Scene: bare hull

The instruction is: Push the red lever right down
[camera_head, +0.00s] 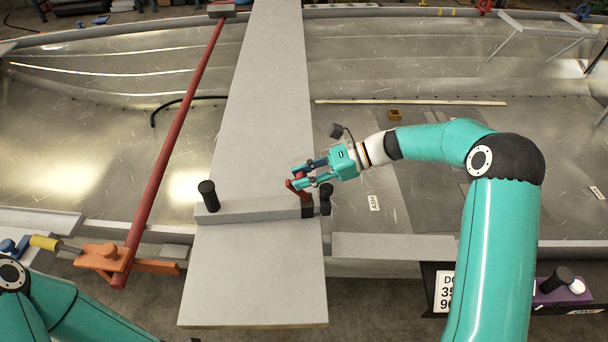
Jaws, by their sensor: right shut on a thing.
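The red lever (301,187) is small and stands at the right end of a grey bar, which lies across a long grey plank. My right gripper (302,178) reaches in from the right with its fingers at the upper part of the lever, and it is shut on it. The fingers hide part of the lever, so its exact angle is hard to tell. My left arm shows at the bottom left corner, but its gripper fingers are not clearly in view.
The grey bar (255,209) carries a black upright knob (208,195) at its left end. A long red pole (174,150) slants up at the left from an orange clamp (103,257). A purple box (562,290) sits at the lower right. The near plank (255,280) is bare.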

